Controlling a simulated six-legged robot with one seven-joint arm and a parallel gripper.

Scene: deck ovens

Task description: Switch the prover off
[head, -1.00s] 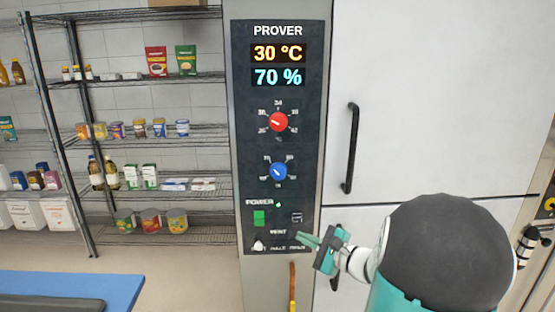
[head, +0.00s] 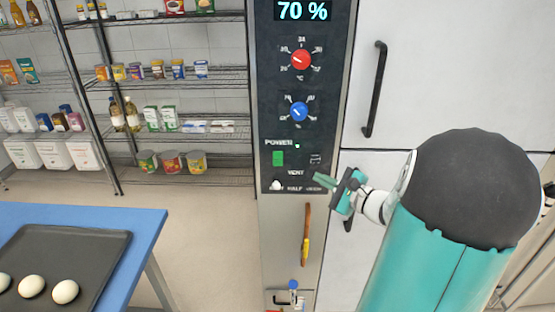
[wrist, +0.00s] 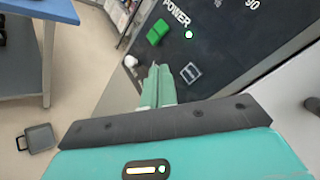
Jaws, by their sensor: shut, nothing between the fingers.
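The prover's dark control panel (head: 334,75) stands upright at the middle of the head view. Its green power switch (head: 278,158) is under the POWER label, with a small lit green lamp (head: 297,146) beside the label. In the wrist view the green switch (wrist: 157,32) and the lit lamp (wrist: 189,34) lie beyond my fingertips. My gripper (head: 322,180) is shut and empty, at the panel's lower right, below and right of the switch. Its closed fingers (wrist: 158,72) point toward the panel in the wrist view. I cannot tell whether the tips touch it.
A red knob (head: 301,60), a blue knob (head: 299,112) and a white vent knob (head: 277,185) are on the panel. A wooden-handled tool (head: 306,235) hangs below. A blue table (head: 150,222) with a tray (head: 118,240) stands left; shelves are behind.

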